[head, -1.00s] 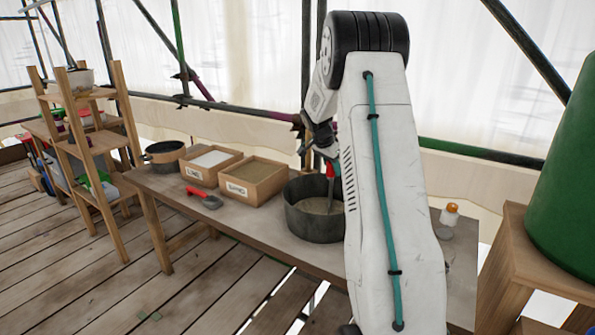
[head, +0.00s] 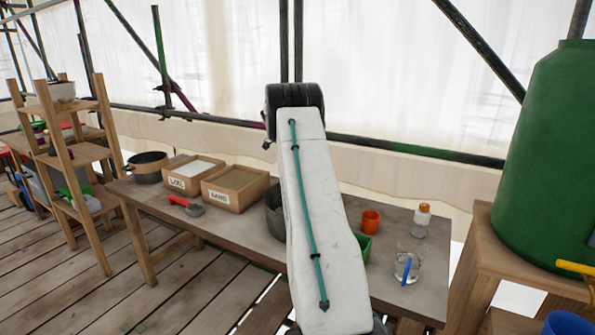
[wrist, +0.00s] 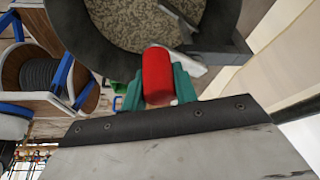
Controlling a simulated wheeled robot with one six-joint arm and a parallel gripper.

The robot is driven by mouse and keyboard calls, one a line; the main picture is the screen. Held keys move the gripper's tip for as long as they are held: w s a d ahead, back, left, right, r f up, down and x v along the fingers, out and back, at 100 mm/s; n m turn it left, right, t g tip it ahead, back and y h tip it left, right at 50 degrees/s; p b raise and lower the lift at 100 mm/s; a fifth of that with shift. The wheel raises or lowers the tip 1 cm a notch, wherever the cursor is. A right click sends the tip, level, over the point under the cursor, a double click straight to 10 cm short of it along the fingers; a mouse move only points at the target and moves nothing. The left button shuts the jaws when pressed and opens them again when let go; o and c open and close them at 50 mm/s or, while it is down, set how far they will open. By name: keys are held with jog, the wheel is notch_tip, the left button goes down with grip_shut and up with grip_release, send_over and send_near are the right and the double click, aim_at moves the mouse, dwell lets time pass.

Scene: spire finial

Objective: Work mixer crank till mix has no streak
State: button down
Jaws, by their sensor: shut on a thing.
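The mixer tub (head: 272,216) is a dark grey round vessel on the bench, mostly hidden behind my arm in the head view. In the wrist view its dark wall (wrist: 82,45) curves around a speckled grey-beige mix (wrist: 130,22). No clear streak shows in the visible part of the mix; the rest is out of frame. My gripper (wrist: 158,84) has green fingers shut on the red crank handle (wrist: 156,64), at the tub's near rim in the wrist view. A grey metal crank part lies just beyond the handle. My gripper is hidden in the head view.
The bench (head: 245,250) holds a lime box (head: 182,184), a sand box (head: 225,199), a red-handled tool (head: 187,206) and a dark pot (head: 147,167). Right of my arm are an orange cup (head: 371,221), a bottle (head: 421,221) and a glass jar (head: 408,262). A green barrel (head: 550,160) stands right.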

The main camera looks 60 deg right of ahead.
jog(key=shift+w+d+m, duration=0.2)
jog(key=shift+w+m, duration=0.15)
jog(key=shift+m, duration=0.35)
jog(key=c, duration=1.1)
grip_release()
jog(key=shift+y, duration=0.3)
jog(key=v, duration=0.7)
jog(key=shift+w+r, duration=0.25)
jog(key=shift+r, duration=0.1)
